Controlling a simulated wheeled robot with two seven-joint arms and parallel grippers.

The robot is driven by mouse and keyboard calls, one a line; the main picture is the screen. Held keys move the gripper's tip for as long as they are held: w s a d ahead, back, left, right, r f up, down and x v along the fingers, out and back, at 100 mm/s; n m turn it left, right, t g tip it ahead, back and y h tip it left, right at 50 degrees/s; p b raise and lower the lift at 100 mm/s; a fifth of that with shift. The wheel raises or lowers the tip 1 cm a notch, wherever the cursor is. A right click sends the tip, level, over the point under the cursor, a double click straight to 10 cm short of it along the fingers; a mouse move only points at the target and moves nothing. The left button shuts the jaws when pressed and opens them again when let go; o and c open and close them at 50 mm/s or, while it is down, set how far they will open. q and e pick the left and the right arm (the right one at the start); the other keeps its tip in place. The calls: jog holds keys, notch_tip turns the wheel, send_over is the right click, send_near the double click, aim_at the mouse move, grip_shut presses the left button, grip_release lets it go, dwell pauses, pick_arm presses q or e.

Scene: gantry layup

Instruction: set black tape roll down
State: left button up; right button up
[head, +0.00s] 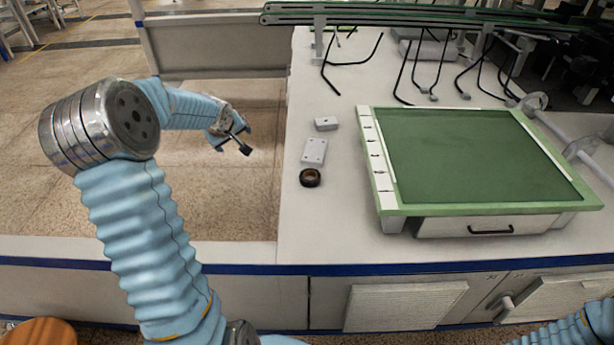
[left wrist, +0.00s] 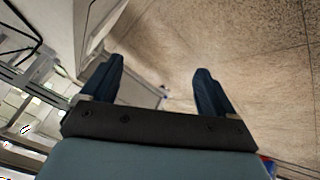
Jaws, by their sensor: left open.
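The black tape roll (head: 310,177) lies flat on the white worktop, near its left edge. A brown core shows in its middle. My left gripper (head: 233,147) is off to the left of the worktop, over the gap where the floor shows, apart from the roll. In the left wrist view its two dark fingers (left wrist: 158,88) stand wide apart with nothing between them. The roll does not show in that view. My right gripper is not in view; only a part of my right arm shows at the bottom right corner of the head view.
A light grey plate (head: 314,151) and a small grey block (head: 326,124) lie just behind the roll. A green-framed board (head: 470,155) over a drawer fills the right of the worktop (head: 335,225). Black bent rods hang from a rail (head: 420,15) at the back. The worktop in front of the roll is clear.

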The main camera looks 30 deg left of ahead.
pick_arm(q)
jog(key=w+d+r+n+g+h, duration=0.2)
jog(key=d+r+n+g+h, duration=0.1)
jog(key=d+n, duration=0.3)
jog(key=n+g+h, duration=0.2)
jog(key=h, duration=0.3)
send_near(307, 170)
jog(key=shift+s+d+f+h+b, duration=0.15)
jog(key=shift+d+f+h+b, duration=0.25)
jog(key=shift+d+f, duration=0.7)
jog(key=x, duration=0.6)
jog(key=shift+s+a+f, duration=0.1)
jog(key=shift+s+f, duration=0.05)
jog(key=shift+s, duration=0.15)
jog(key=c, duration=1.2)
